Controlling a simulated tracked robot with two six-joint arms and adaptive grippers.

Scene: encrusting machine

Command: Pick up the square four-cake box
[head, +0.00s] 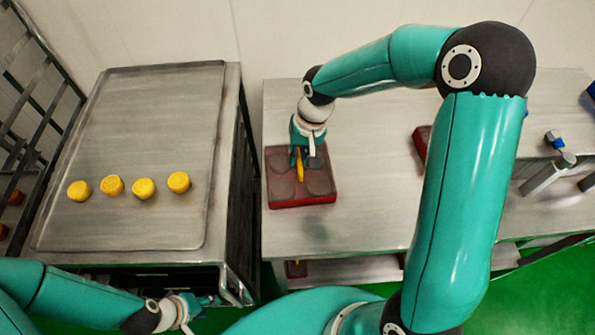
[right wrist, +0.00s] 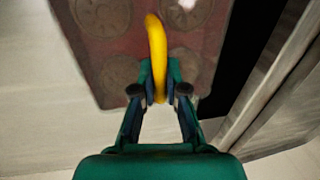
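The square four-cake box (head: 300,201) is dark red, with round brownish cakes showing in its top and a thin yellow strip (right wrist: 157,40) like a handle over its middle. It is at the left end of the right-hand table in the head view and fills the top of the right wrist view (right wrist: 138,52). My right gripper (right wrist: 159,78) is above the box, its fingers close together around the yellow strip. Whether the box rests on the table is not clear. My left gripper (head: 198,308) is low at the lower left, away from the box; its fingers are hard to make out.
A tray table (head: 140,120) at the left holds several yellow cakes (head: 143,188). A dark gap separates it from the steel table (head: 370,200). Another red box (head: 421,140) lies partly behind my right arm. A metal fixture (head: 548,172) stands at the far right.

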